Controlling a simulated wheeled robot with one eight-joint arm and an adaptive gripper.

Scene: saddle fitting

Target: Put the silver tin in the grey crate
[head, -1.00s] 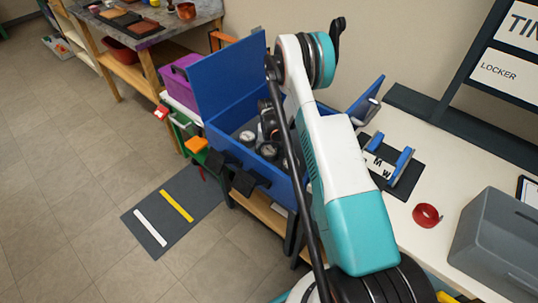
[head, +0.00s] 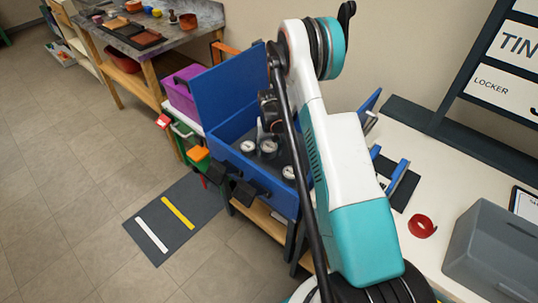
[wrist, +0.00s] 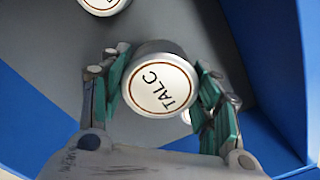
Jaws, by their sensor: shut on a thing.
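My gripper (wrist: 162,84) is shut on a silver tin (wrist: 160,82), with a teal finger on each side. The tin's round white top reads TALC. In the wrist view it is over the grey floor of a blue box (head: 223,143). A grey crate (head: 489,250) stands on the white bench at the right, cut by the frame edge.
Other round white-topped tins (head: 268,147) stand in the blue box, whose raised lid (head: 236,90) is at the left. A red tape roll (head: 422,226) and a dark mat with blue uprights (head: 398,178) are on the bench. The floor at left is mostly clear.

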